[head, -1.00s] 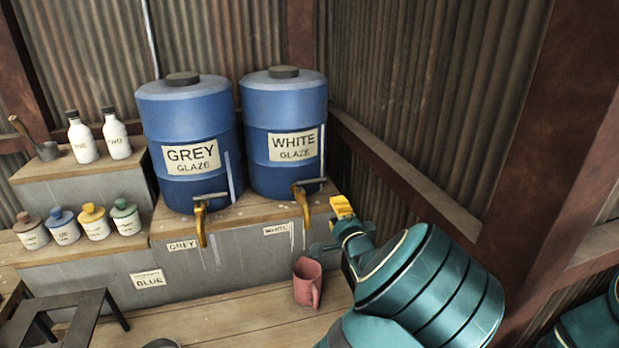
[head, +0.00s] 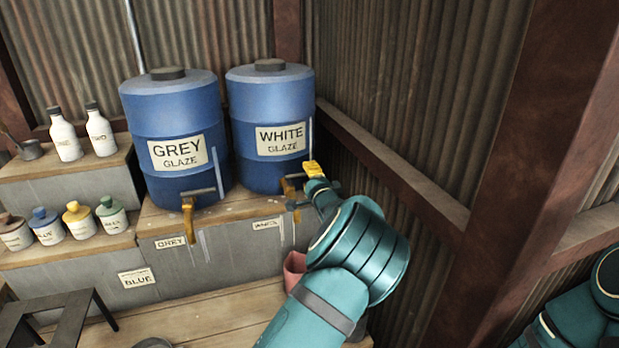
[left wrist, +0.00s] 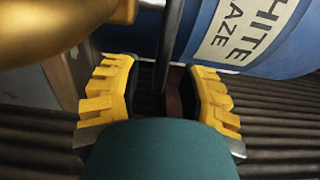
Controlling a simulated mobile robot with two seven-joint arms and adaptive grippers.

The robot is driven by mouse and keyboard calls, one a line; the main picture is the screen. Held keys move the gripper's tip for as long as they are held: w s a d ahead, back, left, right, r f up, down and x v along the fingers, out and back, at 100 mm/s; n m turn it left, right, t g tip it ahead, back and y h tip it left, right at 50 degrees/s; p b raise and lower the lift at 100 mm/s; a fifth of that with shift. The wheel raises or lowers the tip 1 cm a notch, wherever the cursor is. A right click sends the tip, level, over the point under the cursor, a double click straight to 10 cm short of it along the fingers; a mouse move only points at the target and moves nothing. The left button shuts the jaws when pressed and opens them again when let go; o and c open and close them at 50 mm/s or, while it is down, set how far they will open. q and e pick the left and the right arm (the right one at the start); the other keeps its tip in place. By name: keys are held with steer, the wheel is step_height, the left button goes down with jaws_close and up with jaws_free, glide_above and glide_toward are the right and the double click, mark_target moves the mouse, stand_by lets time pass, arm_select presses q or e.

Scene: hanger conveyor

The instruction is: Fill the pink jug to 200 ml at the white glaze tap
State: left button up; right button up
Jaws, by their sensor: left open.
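The blue white-glaze drum (head: 270,115) stands at the back, with its brass tap (head: 290,187) low on the front, now mostly hidden by my arm. My left gripper (head: 313,170) is at this tap, with yellow fingertips. In the left wrist view, my left gripper (left wrist: 163,92) is open, and a dark bar (left wrist: 167,45), which looks like the tap lever, stands between its fingers without visible contact. The brass tap body (left wrist: 65,25) fills the upper left there. The pink jug (head: 292,268) stands below the tap, largely hidden by my arm. Its contents are not visible. My right gripper is out of view.
The grey-glaze drum (head: 175,130) with its own tap (head: 188,215) stands to the left. White bottles (head: 66,138) and small lidded jars (head: 78,220) are further left. A dark stool (head: 60,315) is at the lower left. A corrugated wall with a rail (head: 400,165) closes the right side.

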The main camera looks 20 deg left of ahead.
arm_select(q)
steer(key=shift+o, duration=0.2)
steer(key=shift+w, duration=0.15)
jaws_close()
steer(key=shift+a, duration=0.1)
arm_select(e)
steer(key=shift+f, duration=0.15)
